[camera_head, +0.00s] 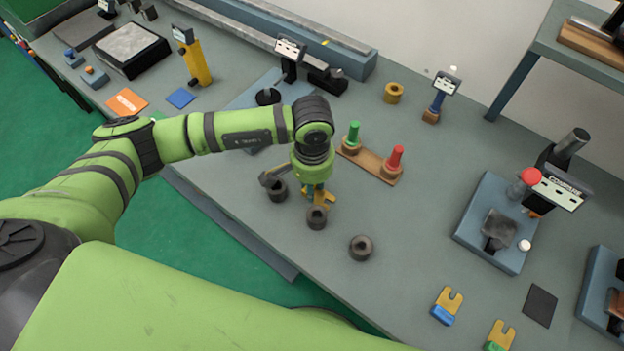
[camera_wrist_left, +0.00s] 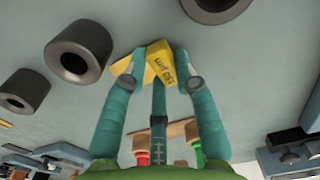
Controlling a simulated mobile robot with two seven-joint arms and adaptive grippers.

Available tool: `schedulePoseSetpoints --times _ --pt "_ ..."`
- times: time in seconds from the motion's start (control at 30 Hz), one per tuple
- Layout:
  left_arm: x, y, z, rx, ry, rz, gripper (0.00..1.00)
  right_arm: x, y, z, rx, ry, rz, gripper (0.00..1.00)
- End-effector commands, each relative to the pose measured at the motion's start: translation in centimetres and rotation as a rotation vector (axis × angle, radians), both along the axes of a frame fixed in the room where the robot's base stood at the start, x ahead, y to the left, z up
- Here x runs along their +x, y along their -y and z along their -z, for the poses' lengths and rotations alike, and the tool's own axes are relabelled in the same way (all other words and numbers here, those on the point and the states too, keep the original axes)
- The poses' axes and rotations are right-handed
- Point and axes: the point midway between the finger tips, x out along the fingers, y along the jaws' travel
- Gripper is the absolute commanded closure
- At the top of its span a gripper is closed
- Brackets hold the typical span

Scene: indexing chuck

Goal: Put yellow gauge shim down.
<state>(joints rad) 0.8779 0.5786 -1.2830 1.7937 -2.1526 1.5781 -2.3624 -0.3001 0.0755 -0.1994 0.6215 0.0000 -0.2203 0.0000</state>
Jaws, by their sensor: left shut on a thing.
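The yellow gauge shim (camera_wrist_left: 160,66) is between the teal fingertips of my left gripper (camera_wrist_left: 154,60) in the left wrist view, with black print on its face. My left gripper is shut on it. In the head view the shim (camera_head: 326,201) shows as a small yellow fork just below my left gripper (camera_head: 316,190), close above the grey bench. The fingers hide part of it, and I cannot tell whether it touches the bench. My right gripper is not in view.
Dark rings stand close by: one left (camera_head: 277,191), one just in front (camera_head: 316,217), one to the right (camera_head: 361,247). A wooden base (camera_head: 371,166) with green and red pegs is behind. Blue-ended (camera_head: 446,306) and green-ended (camera_head: 499,336) shims lie at lower right.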

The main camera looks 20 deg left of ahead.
Motion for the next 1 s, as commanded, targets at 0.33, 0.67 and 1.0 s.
schedulePoseSetpoints --times 0.33,0.67,1.0 --pt "0.0 0.0 0.5 0.0 0.001 0.0 1.0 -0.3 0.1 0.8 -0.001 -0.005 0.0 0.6" --pt "0.0 0.0 0.3 0.0 0.0 -0.001 0.47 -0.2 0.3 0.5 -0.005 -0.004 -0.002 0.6" --pt "0.2 0.0 -2.6 -0.002 0.008 0.002 0.47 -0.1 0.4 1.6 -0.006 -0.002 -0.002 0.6"
